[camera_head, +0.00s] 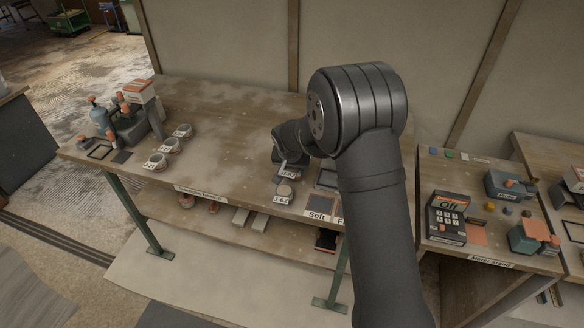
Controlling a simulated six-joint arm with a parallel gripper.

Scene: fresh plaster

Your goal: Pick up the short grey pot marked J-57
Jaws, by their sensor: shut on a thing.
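My gripper (289,160) is low over the right half of the wooden bench, seen from behind and above, with my arm partly covering it. It is shut on a small pot whose white label (288,174) shows just below the fingers. The label's print is too small to read surely, and most of this pot is hidden. Another short grey pot (285,189) stands just in front of it, with a label that looks like J-62. Three more short pots stand in a slanting row at left: a front one (156,161), a middle one (172,146) and a back one (183,131). I cannot tell whether the held pot touches the bench.
The bench (225,140) is clear between the row of pots and my gripper. A dark tray (320,201) with a "Soft" sign lies right of the gripper. A blue-grey device (101,116) and a box (138,91) stand at left. A side table with a keypad unit (447,215) is at right.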

